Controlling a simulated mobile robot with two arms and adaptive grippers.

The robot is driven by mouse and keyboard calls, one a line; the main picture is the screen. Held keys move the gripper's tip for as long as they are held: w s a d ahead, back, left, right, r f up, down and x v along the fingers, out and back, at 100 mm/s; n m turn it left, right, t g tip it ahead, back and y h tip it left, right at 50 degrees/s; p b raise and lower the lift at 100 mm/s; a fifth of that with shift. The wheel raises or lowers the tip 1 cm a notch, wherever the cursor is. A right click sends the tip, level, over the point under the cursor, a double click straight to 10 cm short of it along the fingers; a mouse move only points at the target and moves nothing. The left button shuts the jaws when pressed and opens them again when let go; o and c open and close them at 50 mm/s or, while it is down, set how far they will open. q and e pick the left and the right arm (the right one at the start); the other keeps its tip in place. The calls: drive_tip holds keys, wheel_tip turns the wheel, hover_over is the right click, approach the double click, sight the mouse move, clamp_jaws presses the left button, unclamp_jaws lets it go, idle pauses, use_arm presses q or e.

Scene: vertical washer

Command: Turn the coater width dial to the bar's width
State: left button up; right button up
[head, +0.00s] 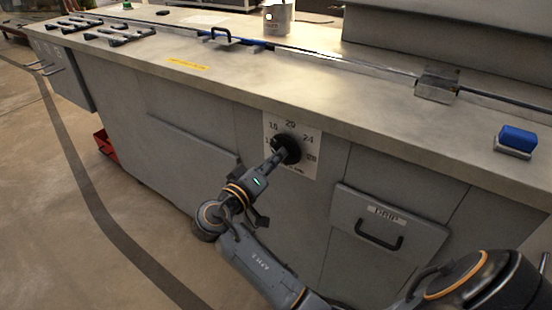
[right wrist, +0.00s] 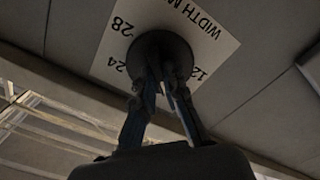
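The black round coater width dial (head: 287,149) sits on a white scale plate (head: 312,136) on the grey cabinet front. The plate carries 16, 20, 24 and 28; the 12 is partly hidden. My right gripper (head: 277,158) reaches the dial from the front. In the right wrist view its two fingers (right wrist: 165,86) close in to a narrow gap at the middle of the dial (right wrist: 160,57), apparently gripping its raised part. The dial's pointer is hidden, so its setting cannot be read. Which piece is the bar is unclear. My left gripper is not in view.
A steel block (head: 437,85) straddles the rail on the bench top. A blue block (head: 517,138) lies at the right. A drawer (head: 388,225) marked DRIP has a black handle, right of the dial. A metal can (head: 278,17) and black-handled racks stand further back.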

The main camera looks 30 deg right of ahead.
drive_tip(key=o, duration=0.4)
drive_tip(key=shift+o, duration=0.2)
drive_tip(key=v, duration=0.7)
drive_tip(key=shift+a, duration=0.35)
drive_tip(key=shift+s, duration=0.1)
